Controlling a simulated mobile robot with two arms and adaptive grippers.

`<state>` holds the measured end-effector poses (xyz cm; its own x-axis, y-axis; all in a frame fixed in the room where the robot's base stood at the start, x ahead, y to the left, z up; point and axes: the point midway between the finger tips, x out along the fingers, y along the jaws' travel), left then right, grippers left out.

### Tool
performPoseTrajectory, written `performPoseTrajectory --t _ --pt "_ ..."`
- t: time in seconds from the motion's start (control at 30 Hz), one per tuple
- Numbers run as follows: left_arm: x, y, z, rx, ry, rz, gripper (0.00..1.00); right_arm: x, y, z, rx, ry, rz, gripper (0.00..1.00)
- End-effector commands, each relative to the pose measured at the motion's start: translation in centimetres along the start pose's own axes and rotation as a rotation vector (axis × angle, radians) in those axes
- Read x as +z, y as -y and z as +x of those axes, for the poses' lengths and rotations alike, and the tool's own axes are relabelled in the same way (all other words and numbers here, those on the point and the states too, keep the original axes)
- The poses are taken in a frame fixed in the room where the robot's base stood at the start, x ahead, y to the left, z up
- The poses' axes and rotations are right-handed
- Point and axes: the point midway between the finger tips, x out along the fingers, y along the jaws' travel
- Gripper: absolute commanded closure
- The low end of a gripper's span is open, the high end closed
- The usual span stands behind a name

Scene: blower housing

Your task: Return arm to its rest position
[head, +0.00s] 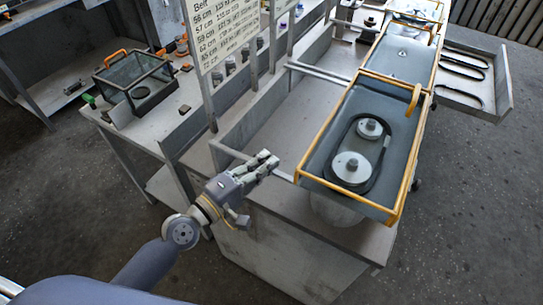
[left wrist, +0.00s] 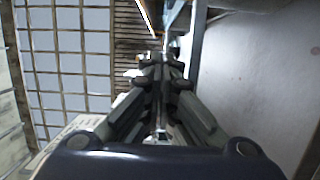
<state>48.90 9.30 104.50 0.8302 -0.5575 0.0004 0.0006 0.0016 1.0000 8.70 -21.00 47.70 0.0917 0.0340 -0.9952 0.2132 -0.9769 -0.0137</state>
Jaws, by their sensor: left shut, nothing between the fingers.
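My left gripper (head: 266,163) is in the middle of the head view, above the near end of the grey bench and left of the blower housing. Its fingers are together with nothing between them. In the left wrist view the gripper (left wrist: 160,75) also shows shut, its fingers pointing away from the camera. The blower housing (head: 392,130) is a grey box with a yellow frame. A black belt (head: 371,183) runs around two pale pulleys (head: 352,167) inside it. The gripper is apart from the housing. My right gripper is in neither view.
A belt-size board (head: 222,35) stands on posts behind the gripper. A side table holds a glass-walled box (head: 135,82) with orange handles. An open drawer (head: 478,85) with dark belts juts out at the right. Floor at the lower right is clear.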

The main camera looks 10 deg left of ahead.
Motion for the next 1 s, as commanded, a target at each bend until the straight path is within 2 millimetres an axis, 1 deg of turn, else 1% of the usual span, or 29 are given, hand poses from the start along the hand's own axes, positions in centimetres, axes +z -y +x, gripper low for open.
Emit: performPoseTrajectory --t 0.03,0.2,0.3,0.37,0.6,0.73,0.87,0.97,1.0 --pt "0.1 0.4 -1.0 -0.003 0.002 0.002 1.00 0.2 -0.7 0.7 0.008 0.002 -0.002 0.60" --pt "0.0 0.4 -3.6 -0.002 0.001 0.003 1.00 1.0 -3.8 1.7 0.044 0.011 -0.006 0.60" --pt "-0.1 0.3 -4.7 -0.001 -0.001 0.002 1.00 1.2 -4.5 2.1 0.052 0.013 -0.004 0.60" --pt "-0.1 0.2 -5.1 -0.001 -0.001 0.001 1.00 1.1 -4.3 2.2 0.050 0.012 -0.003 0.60" --pt "0.0 0.0 -5.7 0.000 0.000 0.000 1.00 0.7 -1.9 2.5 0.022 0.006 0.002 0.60" --pt "0.5 0.2 -5.6 -0.013 0.015 0.030 1.00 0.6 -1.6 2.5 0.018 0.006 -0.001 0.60" --pt "2.8 1.5 -5.8 -0.079 0.083 0.172 1.00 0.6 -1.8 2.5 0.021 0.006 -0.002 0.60" --pt "5.0 3.6 -6.3 -0.179 0.164 0.354 1.00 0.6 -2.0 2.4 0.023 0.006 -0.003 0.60" --pt "5.7 4.7 -6.7 -0.228 0.198 0.434 1.00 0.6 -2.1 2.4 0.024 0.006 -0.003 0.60"
